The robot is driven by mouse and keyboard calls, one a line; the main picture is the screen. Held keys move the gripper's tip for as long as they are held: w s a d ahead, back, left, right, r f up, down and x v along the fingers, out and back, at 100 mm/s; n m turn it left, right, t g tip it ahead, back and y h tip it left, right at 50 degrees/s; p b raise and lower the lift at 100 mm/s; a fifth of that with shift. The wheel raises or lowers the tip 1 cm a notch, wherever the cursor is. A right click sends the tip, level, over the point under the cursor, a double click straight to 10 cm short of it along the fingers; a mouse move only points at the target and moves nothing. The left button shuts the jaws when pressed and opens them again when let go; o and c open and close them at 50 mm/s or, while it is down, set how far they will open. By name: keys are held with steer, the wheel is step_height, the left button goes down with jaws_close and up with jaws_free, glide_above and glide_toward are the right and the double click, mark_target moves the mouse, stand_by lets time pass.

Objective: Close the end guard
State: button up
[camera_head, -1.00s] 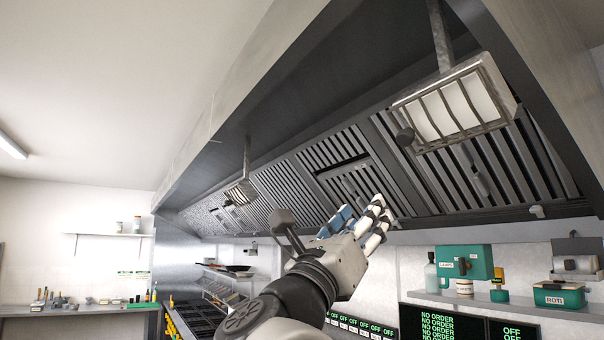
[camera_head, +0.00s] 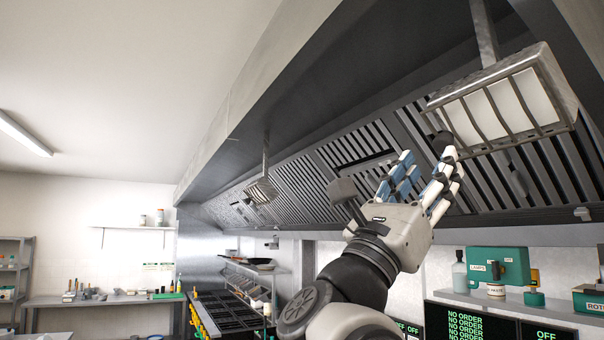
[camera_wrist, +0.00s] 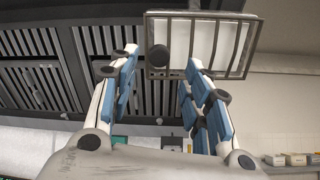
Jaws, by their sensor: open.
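The end guard (camera_head: 510,110) is a barred metal cage on the near hood lamp at the upper right. A dark round knob sits at its lower left. I cannot tell how far the guard stands off the lamp. My gripper (camera_head: 428,162) is open and empty, raised just below and left of the guard, its fingertips overlapping the knob in the picture. In the wrist view the guard (camera_wrist: 228,45) is ahead, above the right finger. Its knob (camera_wrist: 159,58) shows between the fingertips of my gripper (camera_wrist: 161,62). I see no clear contact.
A second caged lamp (camera_head: 261,190) hangs farther left under the hood. Slatted filters (camera_head: 340,160) line the hood behind my gripper. Below right are a shelf with a green box (camera_head: 497,266) and order screens (camera_head: 468,324). The room to the left is open.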

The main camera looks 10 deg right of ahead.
mark_target(441, 147)
steer(key=p+x, duration=0.2)
steer(key=x, duration=0.4)
steer(key=shift+c, duration=0.3)
jaws_close()
stand_by(0.4)
